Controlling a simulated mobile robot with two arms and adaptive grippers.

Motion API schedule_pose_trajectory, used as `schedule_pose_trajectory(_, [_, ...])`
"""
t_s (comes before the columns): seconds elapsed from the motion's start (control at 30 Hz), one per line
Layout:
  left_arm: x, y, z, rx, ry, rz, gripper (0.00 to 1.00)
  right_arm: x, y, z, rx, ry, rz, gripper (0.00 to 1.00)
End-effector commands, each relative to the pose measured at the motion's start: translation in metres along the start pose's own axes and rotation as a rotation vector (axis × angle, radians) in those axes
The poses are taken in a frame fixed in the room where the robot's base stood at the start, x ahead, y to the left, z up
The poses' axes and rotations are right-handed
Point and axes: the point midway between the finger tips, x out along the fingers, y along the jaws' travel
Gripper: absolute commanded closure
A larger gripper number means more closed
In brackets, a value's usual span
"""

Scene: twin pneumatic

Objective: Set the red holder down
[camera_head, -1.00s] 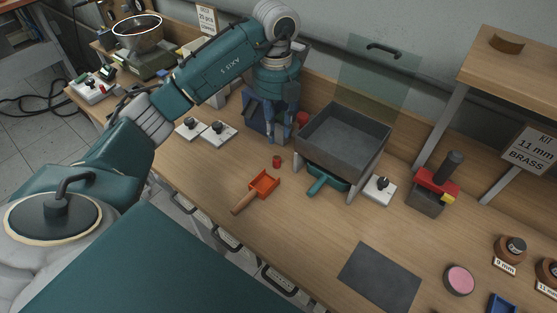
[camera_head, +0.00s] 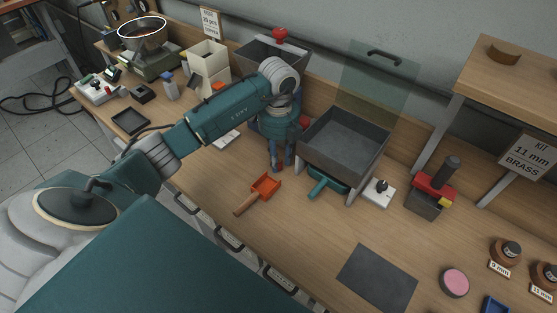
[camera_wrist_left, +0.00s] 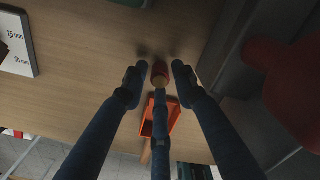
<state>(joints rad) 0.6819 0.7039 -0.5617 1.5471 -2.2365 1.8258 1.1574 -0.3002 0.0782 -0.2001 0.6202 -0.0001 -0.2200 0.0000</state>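The red holder, a small red cylinder (camera_head: 279,166), stands on the wooden bench between the orange scoop and the dark grey tray, partly hidden by my fingers. My right gripper is not in view.
An orange scoop (camera_head: 264,187) lies just in front of the gripper. A dark grey tray on legs (camera_head: 344,143) stands close right, with a teal scoop (camera_head: 324,185) under it. A dark mat (camera_head: 377,278) lies front right. Bare bench lies between scoop and mat.

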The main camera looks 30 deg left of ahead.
Motion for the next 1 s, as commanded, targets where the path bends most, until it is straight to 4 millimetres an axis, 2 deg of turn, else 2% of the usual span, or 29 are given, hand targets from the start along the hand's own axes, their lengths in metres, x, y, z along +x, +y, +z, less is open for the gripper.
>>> schedule_pose_trajectory(0.3, [0.007,0.000,0.000,0.001,-0.001,0.000,0.74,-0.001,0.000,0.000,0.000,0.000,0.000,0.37])
schedule_pose_trajectory(0.43, [0.007,0.000,0.000,0.001,-0.001,0.000,1.00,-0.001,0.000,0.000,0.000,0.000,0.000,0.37])
schedule_pose_trajectory(0.83, [0.005,0.000,0.000,0.000,-0.001,-0.001,1.00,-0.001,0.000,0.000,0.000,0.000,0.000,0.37])
schedule_pose_trajectory(1.0, [-0.005,-0.001,0.001,0.000,-0.003,-0.002,1.00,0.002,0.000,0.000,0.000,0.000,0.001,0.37])
